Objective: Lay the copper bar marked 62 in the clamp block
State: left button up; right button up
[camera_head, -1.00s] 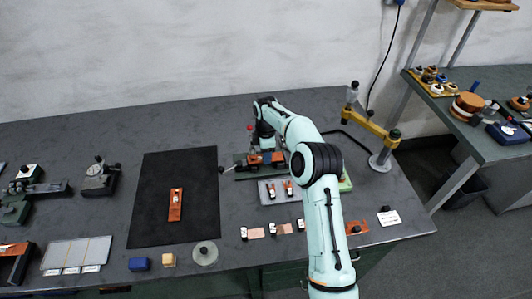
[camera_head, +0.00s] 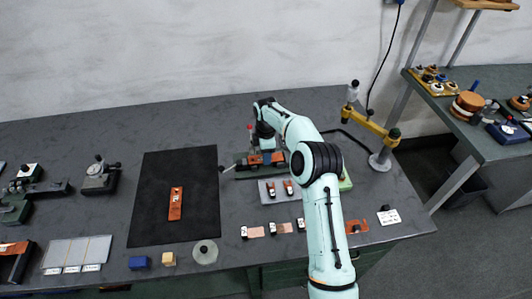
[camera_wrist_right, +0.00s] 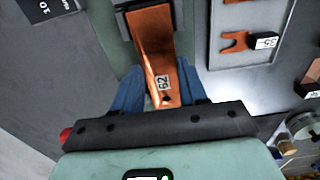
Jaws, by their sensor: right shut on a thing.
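The copper bar marked 62 (camera_wrist_right: 162,78) is between the blue fingers of my right gripper (camera_wrist_right: 158,92), which is shut on it. Its far end reaches to the dark clamp block (camera_wrist_right: 122,22) at the top of the right wrist view. I cannot tell whether the bar rests in the block or is just above it. In the head view my right gripper (camera_head: 266,152) is at the clamp block's green base (camera_head: 245,172), with the bar (camera_head: 277,157) showing beside the fingers. My left gripper is not in view.
A grey tray (camera_head: 264,197) with small tagged copper pieces lies just in front of the block. A black mat (camera_head: 150,175) with another copper bar (camera_head: 175,207) lies to the left. A yellow-armed stand (camera_head: 372,125) rises at the right. The table behind the block is clear.

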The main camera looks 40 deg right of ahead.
jog(key=shift+f, duration=0.2)
dwell(0.6)
jog(key=o, duration=0.9)
jog(key=shift+r+p, duration=0.4)
jog(key=shift+r, duration=1.15)
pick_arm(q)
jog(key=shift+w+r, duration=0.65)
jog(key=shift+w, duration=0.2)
pick_arm(e)
jog(key=o, duration=0.5)
